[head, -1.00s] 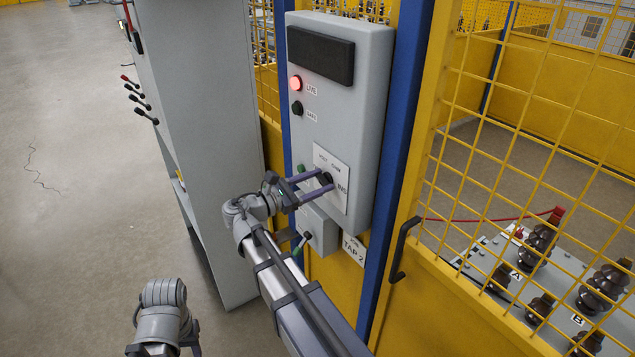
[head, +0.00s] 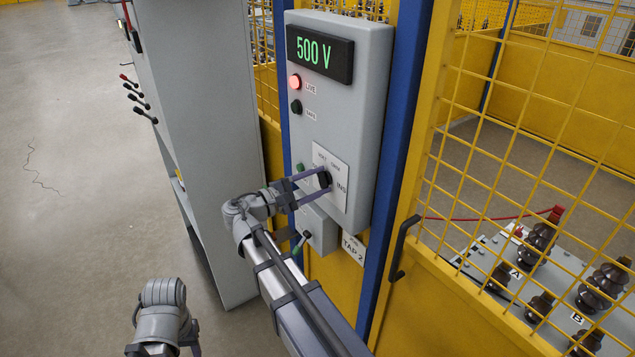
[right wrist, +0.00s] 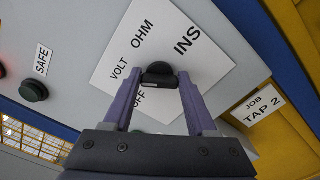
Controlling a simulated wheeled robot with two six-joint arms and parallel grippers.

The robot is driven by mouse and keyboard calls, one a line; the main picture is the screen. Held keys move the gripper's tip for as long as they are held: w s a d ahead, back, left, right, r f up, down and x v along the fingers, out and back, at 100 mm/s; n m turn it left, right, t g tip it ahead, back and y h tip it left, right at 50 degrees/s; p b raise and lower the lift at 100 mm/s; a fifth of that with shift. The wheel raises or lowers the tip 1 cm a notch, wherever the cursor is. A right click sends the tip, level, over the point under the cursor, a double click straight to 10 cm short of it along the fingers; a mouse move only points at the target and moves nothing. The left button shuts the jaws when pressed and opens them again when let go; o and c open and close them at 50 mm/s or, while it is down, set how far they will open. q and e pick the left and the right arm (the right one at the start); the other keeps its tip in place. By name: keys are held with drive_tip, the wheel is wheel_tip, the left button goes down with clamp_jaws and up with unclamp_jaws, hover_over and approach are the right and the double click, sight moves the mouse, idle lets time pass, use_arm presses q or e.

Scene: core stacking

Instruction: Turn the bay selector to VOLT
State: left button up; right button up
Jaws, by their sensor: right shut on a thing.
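The bay selector is a black knob (head: 325,179) on a white label plate (head: 335,160) on the grey panel. In the right wrist view the knob (right wrist: 160,72) sits among the words VOLT, OHM, INS and a partly hidden OFF on the plate (right wrist: 205,62). My right gripper (head: 318,184) has its purple fingers on either side of the knob, shut on it; it also shows in the right wrist view (right wrist: 160,90). I cannot tell for sure which word the knob points to. The display (head: 320,53) reads 500 V in green. My left gripper cannot be made out.
A red LIVE lamp (head: 295,81) glows above a dark SAFE lamp (head: 296,107). A green-tipped lever (head: 302,241) is below the panel. A grey cabinet (head: 200,130) stands close on the left. A yellow mesh door (head: 520,130) with a black handle (head: 402,245) is on the right.

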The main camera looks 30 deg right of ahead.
idle(0.4)
drive_tip(key=o, duration=1.4)
drive_tip(key=shift+c, duration=0.2)
drive_tip(key=shift+a, duration=0.15)
drive_tip(key=a, duration=0.7)
drive_tip(key=shift+s+a, duration=0.25)
drive_tip(key=shift+s, duration=0.1)
